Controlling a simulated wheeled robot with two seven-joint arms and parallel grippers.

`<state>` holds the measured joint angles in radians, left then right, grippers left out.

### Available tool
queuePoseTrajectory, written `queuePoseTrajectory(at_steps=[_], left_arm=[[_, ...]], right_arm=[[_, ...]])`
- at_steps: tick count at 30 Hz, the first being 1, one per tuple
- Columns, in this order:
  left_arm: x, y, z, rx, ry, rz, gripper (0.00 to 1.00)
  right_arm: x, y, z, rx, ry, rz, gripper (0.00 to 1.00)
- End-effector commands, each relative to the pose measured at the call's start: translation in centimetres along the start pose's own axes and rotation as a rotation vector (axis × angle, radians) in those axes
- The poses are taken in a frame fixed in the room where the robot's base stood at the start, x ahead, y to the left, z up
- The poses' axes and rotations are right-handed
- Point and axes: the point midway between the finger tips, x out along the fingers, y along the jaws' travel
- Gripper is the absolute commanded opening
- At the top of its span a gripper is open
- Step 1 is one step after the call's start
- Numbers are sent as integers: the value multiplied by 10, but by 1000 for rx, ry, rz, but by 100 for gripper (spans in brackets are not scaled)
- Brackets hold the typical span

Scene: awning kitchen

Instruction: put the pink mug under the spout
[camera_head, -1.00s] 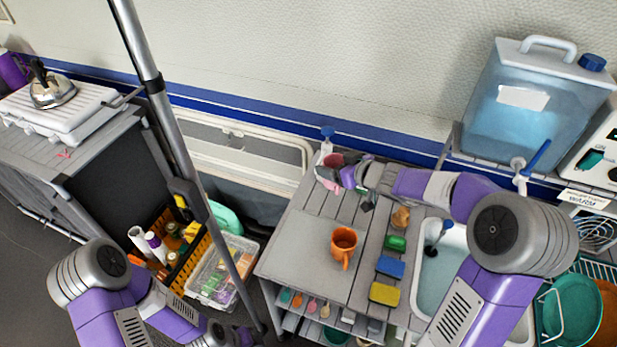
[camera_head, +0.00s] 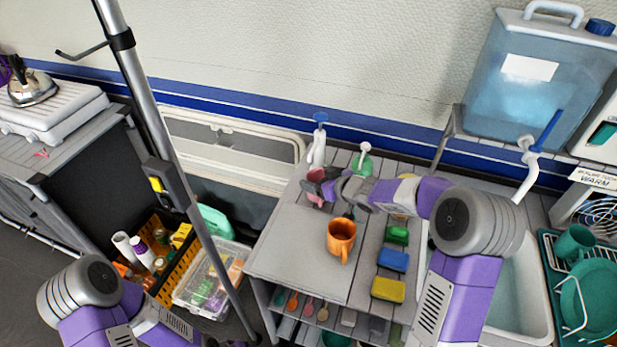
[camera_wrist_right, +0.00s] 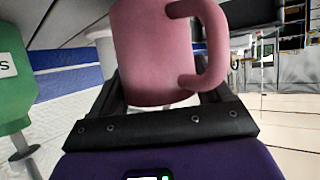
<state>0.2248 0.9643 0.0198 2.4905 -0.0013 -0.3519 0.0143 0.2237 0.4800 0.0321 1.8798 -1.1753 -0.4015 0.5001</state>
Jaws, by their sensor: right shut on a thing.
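The pink mug (camera_head: 315,177) is at the back left of the grey slatted counter (camera_head: 290,255), in my right gripper (camera_head: 328,189). In the right wrist view the mug (camera_wrist_right: 155,55) fills the space between the two dark fingers (camera_wrist_right: 160,100), its handle to the right. My right gripper is shut on it. I cannot tell whether the mug clears the counter. The spout (camera_head: 527,170) is a white tap with a blue lever on the blue water container (camera_head: 525,85), far right of the mug. My left arm shows at the lower left; its gripper is out of view.
An orange mug (camera_head: 341,238) stands mid-counter. Green, blue (camera_head: 393,261) and yellow (camera_head: 388,289) sponges lie between it and the sink (camera_head: 510,290). A blue-topped white bottle (camera_head: 317,150) and a green bottle (camera_head: 363,162) stand behind. A dish rack (camera_head: 570,285) is at right.

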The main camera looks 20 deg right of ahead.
Motion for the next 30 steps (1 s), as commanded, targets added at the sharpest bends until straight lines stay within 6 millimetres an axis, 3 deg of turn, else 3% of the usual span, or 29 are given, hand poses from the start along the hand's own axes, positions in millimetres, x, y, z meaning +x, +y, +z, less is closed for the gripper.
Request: queuePoseTrajectory(at_steps=[5,10,14,26,27,30], left_arm=[[1,0,0,0,0,0,43],[2,-1,0,0,0,0,43],[13,-5,0,0,0,0,43],[14,-5,0,0,0,0,43],[14,-5,0,0,0,0,43],[13,-5,0,0,0,0,43]], right_arm=[[14,-1,-7,-2,1,-2,47],[40,-1,-19,-2,1,-2,47],[43,0,-8,0,0,1,47],[44,0,-6,0,0,0,47],[44,0,-5,0,0,0,81],[44,0,-6,0,0,0,96]])
